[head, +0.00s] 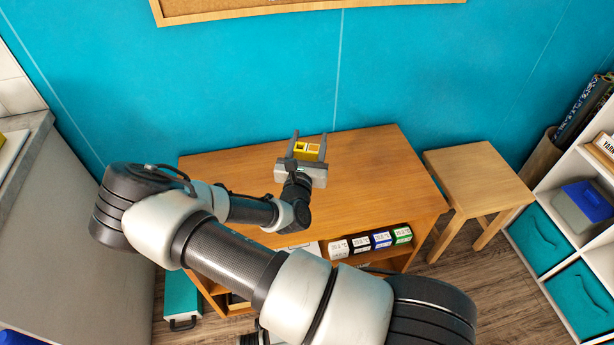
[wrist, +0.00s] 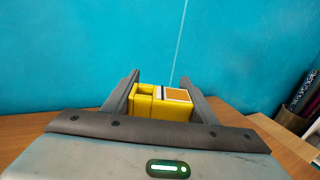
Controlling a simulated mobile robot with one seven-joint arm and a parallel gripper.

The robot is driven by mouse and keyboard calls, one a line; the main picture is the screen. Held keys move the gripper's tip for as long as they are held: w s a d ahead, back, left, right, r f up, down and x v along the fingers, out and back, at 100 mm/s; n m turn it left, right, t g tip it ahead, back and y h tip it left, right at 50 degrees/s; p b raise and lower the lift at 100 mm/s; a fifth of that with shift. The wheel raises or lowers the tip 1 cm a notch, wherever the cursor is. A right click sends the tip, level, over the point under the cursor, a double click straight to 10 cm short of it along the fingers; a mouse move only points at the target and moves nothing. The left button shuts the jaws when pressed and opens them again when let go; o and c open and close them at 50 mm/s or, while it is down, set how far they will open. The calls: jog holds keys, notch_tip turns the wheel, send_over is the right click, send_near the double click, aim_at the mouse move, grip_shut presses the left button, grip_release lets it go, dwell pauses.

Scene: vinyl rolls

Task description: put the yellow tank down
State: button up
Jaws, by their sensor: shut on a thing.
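The yellow tank (head: 308,151) is a small yellow block with an open compartment and an orange-and-white top. It also shows in the wrist view (wrist: 146,107), between the two fingers. My gripper (head: 309,143) is shut on the tank, over the back part of the wooden table (head: 375,170). Whether the tank's underside touches the tabletop cannot be told, as my gripper body hides its lower part in the wrist view.
The tabletop around my gripper is bare. A teal wall (head: 400,70) stands right behind the table. Several boxed rolls (head: 382,240) sit on the shelf below the top. A wooden stool (head: 478,175) stands to the right, beside a white shelf unit (head: 560,200).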

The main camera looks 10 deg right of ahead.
notch_tip(320, 180, down, 7)
jog(key=shift+f+b, duration=0.2)
jog(key=shift+b, duration=0.95)
jog(key=shift+f, duration=0.15)
jog(key=o, duration=1)
